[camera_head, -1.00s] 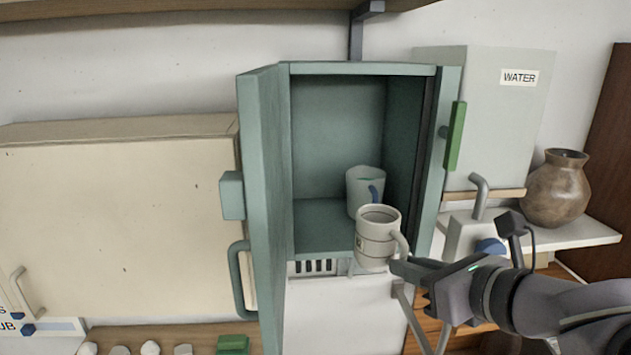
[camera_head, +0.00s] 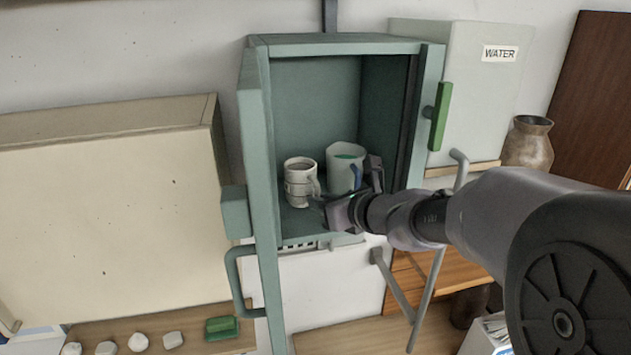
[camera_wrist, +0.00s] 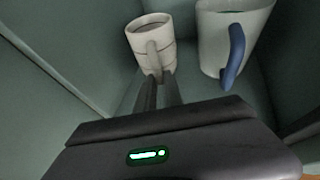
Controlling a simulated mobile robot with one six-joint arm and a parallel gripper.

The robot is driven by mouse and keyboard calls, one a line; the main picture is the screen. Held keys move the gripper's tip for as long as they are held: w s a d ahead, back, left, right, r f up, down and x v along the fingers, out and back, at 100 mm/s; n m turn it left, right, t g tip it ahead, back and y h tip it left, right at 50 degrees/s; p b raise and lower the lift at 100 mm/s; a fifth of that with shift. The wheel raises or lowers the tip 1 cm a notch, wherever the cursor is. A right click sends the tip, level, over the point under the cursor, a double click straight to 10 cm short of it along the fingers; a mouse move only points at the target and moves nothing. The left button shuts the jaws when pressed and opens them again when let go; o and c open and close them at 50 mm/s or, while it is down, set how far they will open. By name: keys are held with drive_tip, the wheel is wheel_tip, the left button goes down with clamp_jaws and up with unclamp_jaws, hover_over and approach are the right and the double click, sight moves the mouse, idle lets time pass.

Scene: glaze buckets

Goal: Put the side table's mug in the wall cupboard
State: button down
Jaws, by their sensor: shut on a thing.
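The cream mug (camera_head: 297,186) with dark bands is inside the open teal wall cupboard (camera_head: 340,45), towards its left side. It also shows in the wrist view (camera_wrist: 146,40), upright, with its handle towards me. My gripper (camera_head: 322,196) reaches into the cupboard from the right; in the wrist view its fingers (camera_wrist: 160,80) are shut on the mug's handle. I cannot tell whether the mug's base touches the cupboard floor. A larger pale mug (camera_head: 345,170) with a blue handle stands just right of it, also in the wrist view (camera_wrist: 215,45), with a gap between them.
The cupboard door (camera_head: 262,190) stands open on the left. A green handle (camera_head: 440,115) sits on the right, beside a grey WATER tank (camera_head: 475,75). A brown vase (camera_head: 528,145) is farther right. A cream cabinet (camera_head: 110,220) fills the left.

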drive_tip(key=shift+w+f, duration=0.1)
drive_tip(key=shift+f, duration=0.1)
drive_tip(key=shift+w+a+f, duration=0.1)
drive_tip(key=shift+w+a, duration=0.15)
drive_tip(key=shift+w, duration=0.05)
drive_tip(key=shift+f, duration=0.15)
drive_tip(key=c, duration=1.5)
unclamp_jaws()
drive_tip(key=shift+s+d, duration=0.15)
drive_tip(key=shift+s, duration=0.15)
drive_tip(key=shift+w, duration=0.1)
